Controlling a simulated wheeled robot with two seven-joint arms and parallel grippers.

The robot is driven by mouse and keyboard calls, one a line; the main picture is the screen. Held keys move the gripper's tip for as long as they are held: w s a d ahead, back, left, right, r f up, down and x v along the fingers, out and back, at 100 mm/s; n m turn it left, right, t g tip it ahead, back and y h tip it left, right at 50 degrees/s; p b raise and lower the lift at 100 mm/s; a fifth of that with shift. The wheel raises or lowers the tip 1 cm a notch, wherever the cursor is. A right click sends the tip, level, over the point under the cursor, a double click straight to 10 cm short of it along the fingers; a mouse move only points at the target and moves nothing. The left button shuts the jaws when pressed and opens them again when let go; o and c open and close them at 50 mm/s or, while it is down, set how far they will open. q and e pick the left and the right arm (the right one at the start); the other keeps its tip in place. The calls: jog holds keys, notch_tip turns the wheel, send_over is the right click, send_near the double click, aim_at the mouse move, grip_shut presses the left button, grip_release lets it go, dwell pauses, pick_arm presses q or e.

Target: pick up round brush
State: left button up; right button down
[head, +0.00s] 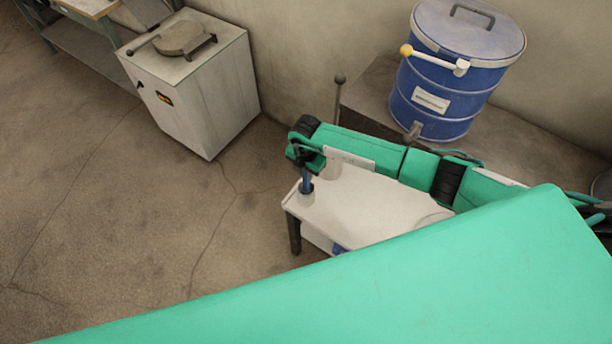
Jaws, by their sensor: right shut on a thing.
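My right gripper (306,170) points down over the left end of a small white table (350,212). It is shut on a small upright blue thing (307,186), which I take to be the round brush. Only a short blue part shows below the fingers; the gripper hides the rest. The blue part's lower end is at the tabletop, and I cannot tell whether it touches. My left gripper is not in view.
A blue drum (450,80) with a grey lid stands on a dark bench (375,82) behind my right arm. A white cabinet (190,90) with a round plate (184,38) on top stands at the upper left. The floor at left is clear.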

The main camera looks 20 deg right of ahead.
notch_tip(320, 180, up, 20)
jog(key=b, duration=0.4)
jog(key=shift+f, duration=0.25)
